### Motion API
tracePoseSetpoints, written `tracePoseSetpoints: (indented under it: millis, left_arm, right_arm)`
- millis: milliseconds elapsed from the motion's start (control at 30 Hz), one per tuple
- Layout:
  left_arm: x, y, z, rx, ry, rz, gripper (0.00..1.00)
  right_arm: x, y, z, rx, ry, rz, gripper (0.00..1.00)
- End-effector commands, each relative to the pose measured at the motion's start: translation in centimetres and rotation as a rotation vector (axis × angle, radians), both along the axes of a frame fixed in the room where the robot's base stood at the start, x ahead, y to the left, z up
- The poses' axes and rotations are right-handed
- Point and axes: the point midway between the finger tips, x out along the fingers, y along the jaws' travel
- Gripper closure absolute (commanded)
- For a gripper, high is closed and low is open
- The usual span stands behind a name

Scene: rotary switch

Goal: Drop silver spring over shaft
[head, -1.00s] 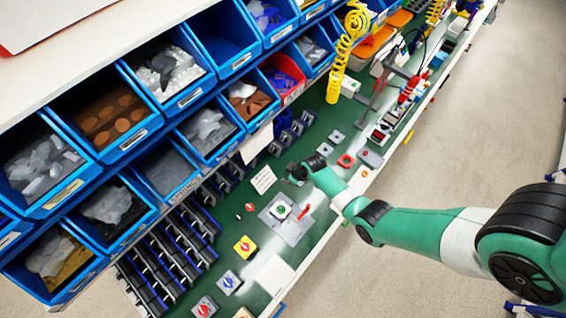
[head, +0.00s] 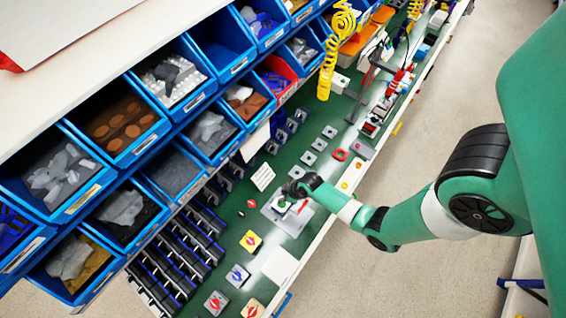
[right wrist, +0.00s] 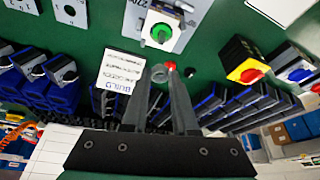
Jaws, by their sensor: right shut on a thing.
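My right gripper (head: 287,190) hangs over the green bench at the grey fixture plate (head: 294,226). In the right wrist view its fingers (right wrist: 161,75) are nearly together. A small silver-grey piece shows between the tips, probably the silver spring (right wrist: 159,74); its coils are too small to make out. The white switch body with a green centre (right wrist: 161,32) sits on the plate beyond the fingertips, apart from them. It also shows beside the gripper in the head view (head: 281,205). I cannot make out the shaft itself. My left gripper is not in view.
Yellow-and-red (head: 251,241) and grey-and-blue (head: 237,276) switches stand on the bench nearby. A white label card (head: 263,177) lies behind the plate. Blue part bins (head: 178,72) line the back. A yellow coiled hose (head: 334,45) hangs beyond.

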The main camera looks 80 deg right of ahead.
Motion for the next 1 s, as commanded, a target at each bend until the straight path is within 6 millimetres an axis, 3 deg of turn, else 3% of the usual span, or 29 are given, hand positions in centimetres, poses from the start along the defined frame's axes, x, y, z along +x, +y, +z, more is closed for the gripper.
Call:
tracePoseSetpoints:
  millis: [500,1000]
  left_arm:
    - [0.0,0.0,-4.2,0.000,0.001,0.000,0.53]
    - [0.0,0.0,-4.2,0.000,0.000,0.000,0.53]
  right_arm:
    - [0.0,0.0,-4.7,0.000,0.000,0.000,1.00]
    - [0.0,0.0,-4.8,0.000,0.000,0.000,1.00]
